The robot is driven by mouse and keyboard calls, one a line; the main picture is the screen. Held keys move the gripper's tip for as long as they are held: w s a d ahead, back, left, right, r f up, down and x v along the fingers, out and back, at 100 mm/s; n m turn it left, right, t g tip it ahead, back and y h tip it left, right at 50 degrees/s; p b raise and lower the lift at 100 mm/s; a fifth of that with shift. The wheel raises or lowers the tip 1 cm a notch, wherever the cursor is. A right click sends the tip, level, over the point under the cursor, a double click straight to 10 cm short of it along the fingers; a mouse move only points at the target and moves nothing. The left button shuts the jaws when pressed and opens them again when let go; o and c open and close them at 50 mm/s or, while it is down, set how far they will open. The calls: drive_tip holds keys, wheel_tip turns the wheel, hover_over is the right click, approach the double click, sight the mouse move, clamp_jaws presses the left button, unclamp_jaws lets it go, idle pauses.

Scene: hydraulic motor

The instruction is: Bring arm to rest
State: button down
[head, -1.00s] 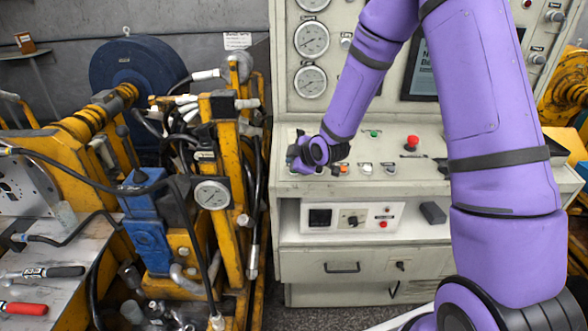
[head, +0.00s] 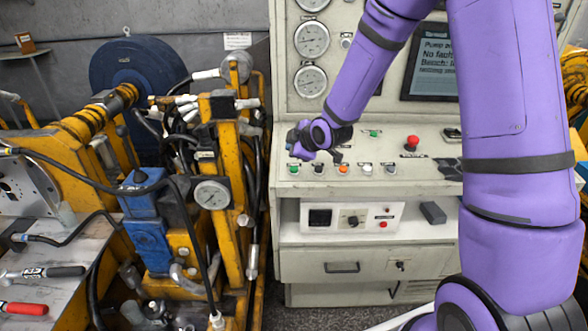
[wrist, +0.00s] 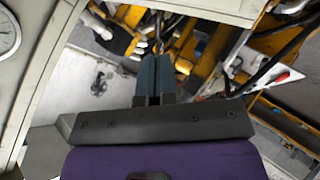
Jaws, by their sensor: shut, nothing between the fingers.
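My purple arm comes down from the top right in the head view, with its upper part on the right and the forearm reaching down-left over the grey control console (head: 435,230). My gripper (wrist: 154,78) shows in the wrist view with its two dark fingers together and nothing between them. In the head view the hand is small and dark, above the left part of the console's button panel. Its fingertips are hard to make out there. I see no contact with the console.
Coloured buttons, including a red mushroom button (head: 412,142), line the panel under the hand. Pressure gauges (head: 311,82) and a screen (head: 430,62) stand behind the arm. A yellow and blue hydraulic machine (head: 148,240) is at left, beside a bench with hand tools (head: 42,272).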

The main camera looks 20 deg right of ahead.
idle(0.6)
drive_tip(key=s+d+r+m+g+h, duration=0.1)
drive_tip(key=s+d+r+m+h, duration=0.15)
drive_tip(key=s+r, duration=0.5)
drive_tip(key=s+d+r+m+g+h, duration=0.1)
drive_tip(key=s+d+r+m, duration=0.25)
drive_tip(key=s+r, duration=0.4)
drive_tip(key=s+r+m+g, duration=0.1)
drive_tip(key=s+r+m, duration=0.3)
drive_tip(key=s, duration=0.7)
drive_tip(key=s+d+r+m+g, duration=0.1)
drive_tip(key=s+r+m, duration=0.3)
drive_tip(key=s, duration=0.6)
drive_tip(key=shift+s+d+g, duration=0.2)
drive_tip(key=shift+s+g, duration=0.15)
drive_tip(key=shift+g, duration=0.05)
drive_tip(key=shift+r, duration=0.1)
